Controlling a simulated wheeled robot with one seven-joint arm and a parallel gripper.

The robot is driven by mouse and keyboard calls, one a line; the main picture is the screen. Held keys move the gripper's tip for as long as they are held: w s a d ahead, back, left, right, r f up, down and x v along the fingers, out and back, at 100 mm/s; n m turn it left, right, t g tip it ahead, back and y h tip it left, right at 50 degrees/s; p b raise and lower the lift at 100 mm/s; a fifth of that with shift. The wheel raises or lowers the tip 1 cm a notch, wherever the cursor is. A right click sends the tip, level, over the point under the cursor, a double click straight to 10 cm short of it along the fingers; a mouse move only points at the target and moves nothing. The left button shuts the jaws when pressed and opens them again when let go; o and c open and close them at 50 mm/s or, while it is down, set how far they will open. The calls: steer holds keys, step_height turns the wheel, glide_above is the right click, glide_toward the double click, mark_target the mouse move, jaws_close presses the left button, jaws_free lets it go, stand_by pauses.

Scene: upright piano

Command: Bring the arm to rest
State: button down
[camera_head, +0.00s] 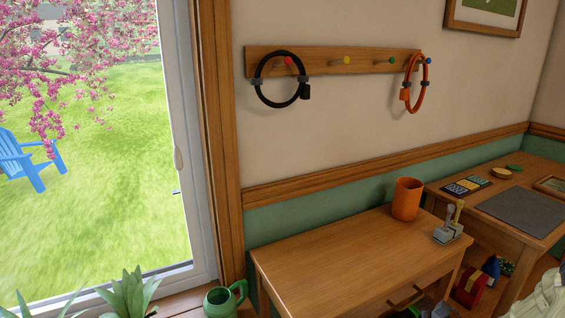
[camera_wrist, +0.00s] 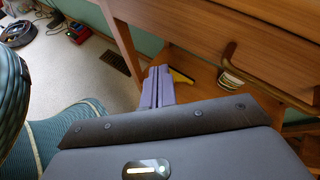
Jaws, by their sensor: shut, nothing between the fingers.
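My gripper (camera_wrist: 157,88) shows in the wrist view as two purple-grey fingers lying side by side, shut with nothing between them. It is beyond the dark edge of my wrist housing, in front of the wooden desk (camera_wrist: 200,22). Part of the floor and a low wooden shelf show behind the fingers. In the head view I cannot clearly make out the gripper; the desk (camera_head: 345,262) fills the lower middle.
An orange cup (camera_head: 407,198) and a grey item with upright handles (camera_head: 450,228) stand on the desk. A black ring (camera_head: 259,92) and an orange ring (camera_head: 424,90) hang on the wall rack (camera_head: 325,62). A green watering can (camera_head: 219,302) and plant (camera_head: 128,294) are lower left.

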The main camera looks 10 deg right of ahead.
steer(key=s+a+r+n+g+h, duration=0.15)
steer(key=a+n+h, duration=0.35)
steer(key=a+n, duration=0.55)
steer(key=s+a+r+n+g+h, duration=0.1)
steer(key=a+r+n+g+h, duration=0.15)
steer(key=a+n+h, duration=0.75)
step_height(320, 180, up, 35)
steer(key=d+n+y+p, duration=0.2)
steer(key=y+p, duration=0.3)
steer(key=p, duration=3)
steer(key=shift+s+d+n+g, duration=0.15)
steer(key=shift+d+n+g, duration=0.05)
steer(key=shift+n+g, duration=0.2)
